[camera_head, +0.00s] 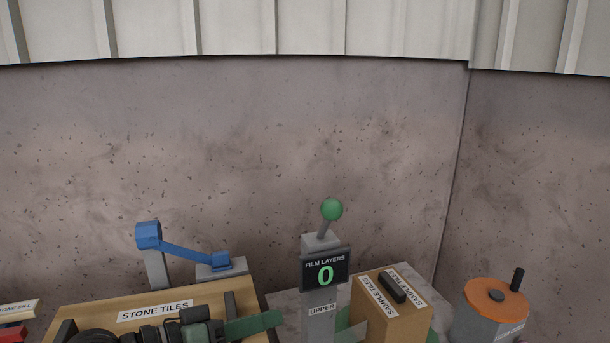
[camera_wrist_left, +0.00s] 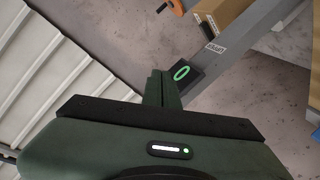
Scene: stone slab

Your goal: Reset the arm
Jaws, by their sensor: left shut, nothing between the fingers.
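My left arm comes in low from the left in the head view. Its dark green gripper (camera_head: 278,319) reaches right, with its tip just left of the grey post (camera_head: 319,300). In the left wrist view the gripper's two fingers (camera_wrist_left: 162,75) are together and empty, close to the post's dark display (camera_wrist_left: 182,73). The post carries a lever with a green ball knob (camera_head: 331,209), which leans slightly right, and a "FILM LAYERS" display reading 0 (camera_head: 326,274). A blue jointed arm (camera_head: 185,252) stands behind the "STONE TILES" box. My right gripper is not in view.
The "STONE TILES" box (camera_head: 245,297) lies under my left arm. A brown "SAMPLE TILES" box (camera_head: 408,318) with a black handle stands right of the post. An orange-topped drum (camera_head: 497,299) is at far right. A stone wall closes the back; space above the boxes is clear.

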